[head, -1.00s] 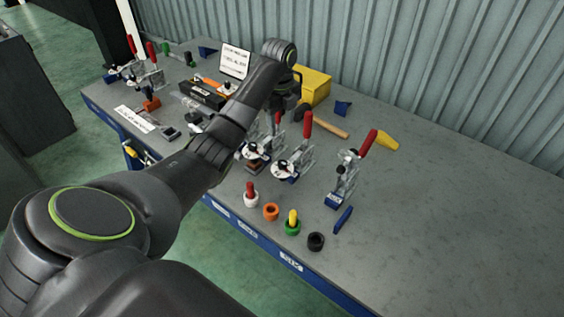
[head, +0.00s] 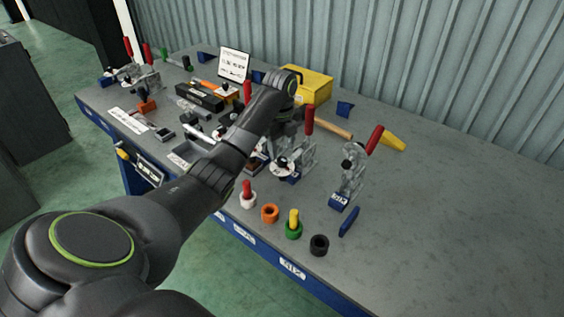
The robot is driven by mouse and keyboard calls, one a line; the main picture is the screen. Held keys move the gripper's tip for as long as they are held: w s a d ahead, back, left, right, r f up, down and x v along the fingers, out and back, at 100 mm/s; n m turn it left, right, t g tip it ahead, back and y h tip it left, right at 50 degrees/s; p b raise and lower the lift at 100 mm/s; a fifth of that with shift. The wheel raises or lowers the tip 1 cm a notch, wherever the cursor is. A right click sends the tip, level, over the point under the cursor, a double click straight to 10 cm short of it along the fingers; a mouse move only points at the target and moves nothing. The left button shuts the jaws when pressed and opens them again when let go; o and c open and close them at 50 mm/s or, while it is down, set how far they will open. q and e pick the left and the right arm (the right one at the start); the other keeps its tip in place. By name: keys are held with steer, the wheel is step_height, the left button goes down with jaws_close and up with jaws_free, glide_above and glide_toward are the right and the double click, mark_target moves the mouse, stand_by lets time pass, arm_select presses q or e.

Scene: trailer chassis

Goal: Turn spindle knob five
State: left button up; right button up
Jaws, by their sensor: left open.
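Toggle clamps with red handles stand along the blue-edged workbench (head: 440,215). The rightmost clamp (head: 352,172) is upright on a blue base, with a dark knob near its top. Another clamp (head: 303,152) stands left of it, with a white disc and dark knob at its front. More clamps (head: 133,76) stand at the far left end. I cannot tell which knob is number five. My left gripper (head: 286,128) hangs from the wrist above the middle clamps, open, mostly hidden by my own arm. My right gripper is not in view.
A white ring with a red peg (head: 247,196), an orange ring (head: 270,213), a green ring with a yellow peg (head: 293,226) and a black ring (head: 319,245) line the front edge. A yellow box (head: 314,86) and a hammer (head: 330,127) lie behind. The bench's right side is clear.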

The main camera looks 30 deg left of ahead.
mark_target(282, 159)
arm_select(q)
steer(key=shift+f, duration=2)
steer(key=shift+c, duration=0.4)
steer(key=c, duration=0.9)
steer(key=shift+r+n+p, duration=0.25)
steer(key=shift+n+p, duration=0.25)
steer(key=shift+p, duration=0.7)
steer(key=n+p, duration=0.6)
steer(key=shift+p, duration=0.35)
steer(key=n+p, duration=0.4)
steer(key=n, duration=0.1)
steer(key=n+p, duration=0.1)
steer(key=n, duration=0.2)
steer(key=shift+f, duration=0.1)
steer(key=shift+f+n+p, duration=0.1)
steer(key=shift+n+p, duration=0.6)
steer(key=shift+n, duration=0.7)
